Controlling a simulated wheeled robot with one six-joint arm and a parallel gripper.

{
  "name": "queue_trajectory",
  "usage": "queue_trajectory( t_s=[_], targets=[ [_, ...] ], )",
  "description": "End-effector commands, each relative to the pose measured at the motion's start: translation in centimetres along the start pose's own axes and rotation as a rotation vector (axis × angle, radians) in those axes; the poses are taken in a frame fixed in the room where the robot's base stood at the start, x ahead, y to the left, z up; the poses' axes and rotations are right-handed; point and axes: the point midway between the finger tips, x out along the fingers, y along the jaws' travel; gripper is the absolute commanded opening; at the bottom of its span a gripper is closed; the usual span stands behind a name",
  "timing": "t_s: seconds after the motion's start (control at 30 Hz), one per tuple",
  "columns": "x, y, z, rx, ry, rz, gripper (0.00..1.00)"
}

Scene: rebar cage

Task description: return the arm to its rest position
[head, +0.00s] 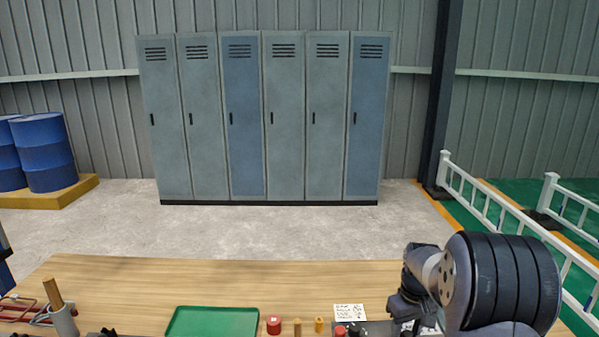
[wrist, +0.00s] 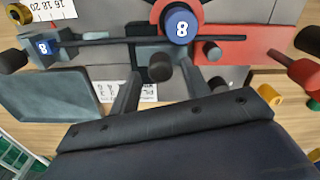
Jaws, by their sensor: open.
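My arm shows at the lower right of the head view, folded low over the table's right part. My gripper (wrist: 158,84) shows in the wrist view with its two dark fingers apart and nothing held between them. In the head view the fingers are largely hidden by the arm.
The wooden table (head: 200,273) holds a green tray (head: 212,322), a red cylinder (head: 274,324), small yellow and wooden pieces, a written card (head: 349,311) and a cup with a wooden stick (head: 63,322). Lockers (head: 265,120), blue barrels (head: 45,150) and white railings (head: 500,205) stand beyond.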

Motion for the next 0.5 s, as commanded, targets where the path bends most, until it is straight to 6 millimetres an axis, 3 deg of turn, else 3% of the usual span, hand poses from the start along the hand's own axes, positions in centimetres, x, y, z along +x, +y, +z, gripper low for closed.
queue_trajectory(
  t_s=[0.2,0.5],
  targets=[
    [-2.3,0.1,-0.2,0.0,0.001,0.001,0.45],
    [-3.0,0.0,-0.2,0.0,0.0,0.0,0.45]
  ],
)
